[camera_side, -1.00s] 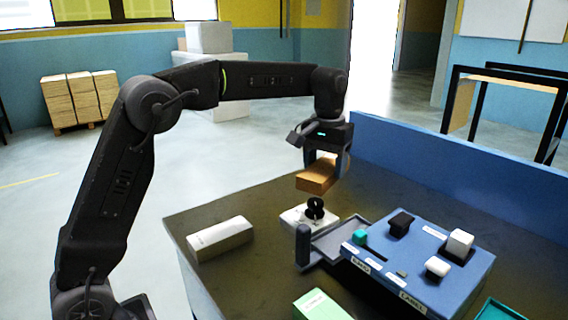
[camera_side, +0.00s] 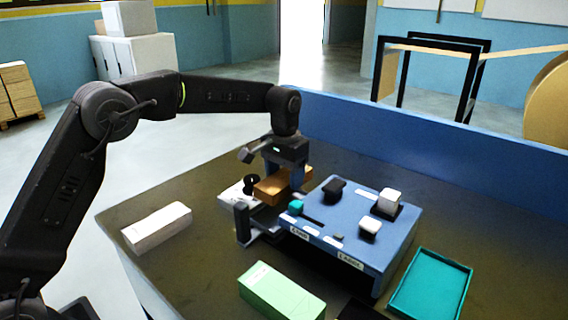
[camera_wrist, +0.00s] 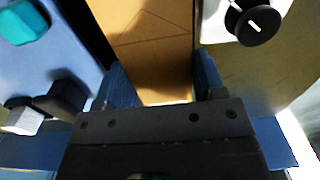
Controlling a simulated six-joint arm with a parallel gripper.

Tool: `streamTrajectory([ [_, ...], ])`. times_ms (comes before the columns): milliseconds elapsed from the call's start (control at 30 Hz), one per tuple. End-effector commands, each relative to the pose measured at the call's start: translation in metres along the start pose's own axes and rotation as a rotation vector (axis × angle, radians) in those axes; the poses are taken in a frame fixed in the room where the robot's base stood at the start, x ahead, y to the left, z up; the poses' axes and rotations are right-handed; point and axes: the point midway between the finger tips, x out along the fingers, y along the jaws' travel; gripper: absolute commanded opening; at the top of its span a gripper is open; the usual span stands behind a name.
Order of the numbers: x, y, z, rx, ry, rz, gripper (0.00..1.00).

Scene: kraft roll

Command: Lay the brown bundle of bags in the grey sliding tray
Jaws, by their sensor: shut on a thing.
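The brown bundle of bags (camera_side: 268,189) is held between the fingers of my gripper (camera_side: 284,178), which is shut on it. In the wrist view the bundle (camera_wrist: 150,45) fills the space between the fingers of my gripper (camera_wrist: 163,88). The grey sliding tray (camera_side: 262,236) sticks out from the left side of the blue box (camera_side: 345,232), with a dark upright handle at its outer end.
A black knob (camera_side: 251,183) on a white base stands close left of the bundle. A white carton (camera_side: 156,227) lies at left, a green box (camera_side: 281,291) in front, a teal tray (camera_side: 430,287) at right. Buttons rise from the box top. A blue wall runs behind.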

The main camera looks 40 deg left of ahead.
Motion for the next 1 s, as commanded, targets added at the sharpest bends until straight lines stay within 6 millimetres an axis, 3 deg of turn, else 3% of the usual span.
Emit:
streamTrajectory([
  [600,0.046,0.0,0.0,-0.001,-0.001,0.0,0.38],
  [1000,0.052,0.0,0.0,-0.001,-0.001,0.0,0.38],
])
